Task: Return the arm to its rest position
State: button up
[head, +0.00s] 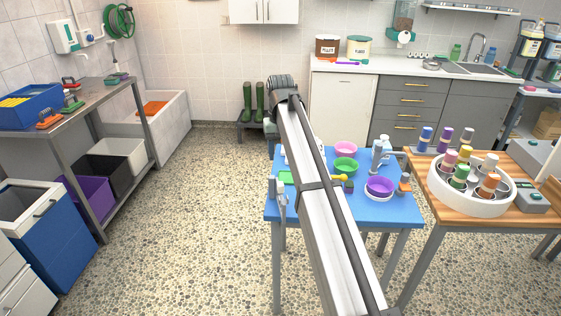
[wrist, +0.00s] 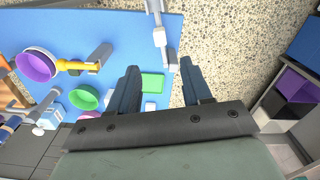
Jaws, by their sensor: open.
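My gripper (wrist: 158,88) shows in the wrist view with its two dark fingers apart and nothing between them. It is above the blue table (wrist: 110,20), near the table's edge, with pebbled floor to the right. In the head view my arm stretches forward from the bottom across the blue table (head: 400,213). The fingers are hidden there behind the arm. A green flat piece (wrist: 152,82) lies on the table beyond the fingers, apart from them as far as I can see.
On the blue table stand a purple bowl (head: 380,186), a green bowl (head: 345,165), a pink bowl (head: 346,148) and upright grey fixtures. A wooden table (head: 425,200) at right bears a white round tray (head: 466,204) with several spools. Open floor (head: 190,220) lies to the left.

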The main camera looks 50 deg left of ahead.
jog(key=shift+r, duration=0.45)
jog(key=shift+f, duration=0.1)
jog(key=w+d+f+m+g, duration=0.1)
jog(key=w+d+f, duration=0.3)
jog(key=d+f, duration=0.65)
jog(key=w+d+f+m+h, duration=0.15)
jog(key=w+d+f, duration=0.35)
jog(key=d+f, duration=0.5)
jog(key=w+d+f+m+g, duration=0.1)
jog(key=w+d+f, duration=0.3)
jog(key=d+f, duration=0.6)
jog(key=s+d+f+m, duration=0.1)
jog(key=d+f+m, duration=0.1)
jog(key=d+f, duration=1.1)
jog(key=s+d+f+m+g, duration=0.1)
jog(key=s+d+f+m, duration=0.1)
jog(key=s+d+f, duration=0.7)
jog(key=s+d+f+m+g, duration=0.1)
jog(key=s+d+f+g, duration=0.2)
jog(key=d, duration=0.9)
jog(key=s+d+f+m, duration=0.1)
jog(key=s+d+f, duration=0.2)
jog(key=s+d, duration=0.4)
jog(key=s+d+f+m+y, duration=0.1)
jog(key=s+d, duration=0.6)
jog(key=s, duration=0.8)
notch_tip(320, 180, down, 2)
jog(key=shift+s+d+f+m+g, duration=0.15)
jog(key=shift+s+m+g, duration=0.2)
jog(key=shift+m, duration=0.4)
